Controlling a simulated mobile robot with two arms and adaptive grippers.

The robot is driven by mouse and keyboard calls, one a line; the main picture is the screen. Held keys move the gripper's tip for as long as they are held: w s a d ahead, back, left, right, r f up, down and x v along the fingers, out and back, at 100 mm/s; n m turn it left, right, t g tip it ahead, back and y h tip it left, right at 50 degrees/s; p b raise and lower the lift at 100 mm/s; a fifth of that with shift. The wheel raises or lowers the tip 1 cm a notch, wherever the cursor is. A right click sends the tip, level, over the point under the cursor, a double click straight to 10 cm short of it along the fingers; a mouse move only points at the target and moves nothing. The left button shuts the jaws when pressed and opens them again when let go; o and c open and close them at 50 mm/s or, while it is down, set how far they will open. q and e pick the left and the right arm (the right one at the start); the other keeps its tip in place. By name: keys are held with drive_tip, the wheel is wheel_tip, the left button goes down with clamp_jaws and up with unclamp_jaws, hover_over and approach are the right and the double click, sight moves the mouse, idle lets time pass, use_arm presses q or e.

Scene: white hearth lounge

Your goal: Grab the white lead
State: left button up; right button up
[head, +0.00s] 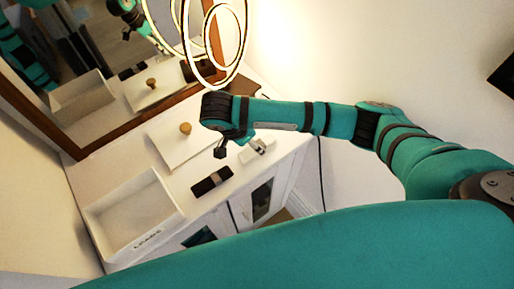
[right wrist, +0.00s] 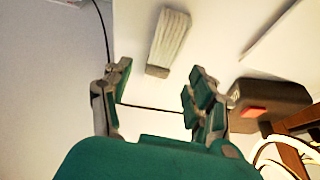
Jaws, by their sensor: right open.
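The white lead (head: 262,153) looks like a white ribbed bundle with a grey end. It lies on the white cabinet top near its front edge. In the right wrist view the lead (right wrist: 170,38) lies beyond the fingertips, about between their lines, apart from both. My right gripper (head: 239,148) is open and empty, over the cabinet top close to the lead. Its two spread fingers (right wrist: 158,86) show in the right wrist view. My left gripper is not in view.
A black bundle with a grey band (head: 212,182) lies left of the lead. An open white box labelled LEADS (head: 172,222) stands at the left end. A white lid with a wooden knob (head: 185,129) lies behind. A dark box (right wrist: 268,101), mirror and ring lamp (head: 239,62) are close by.

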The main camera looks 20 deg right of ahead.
drive_tip(key=b+x, duration=0.1)
drive_tip(key=x, duration=0.2)
drive_tip(key=shift+f, duration=0.15)
clamp_jaws()
idle(0.3)
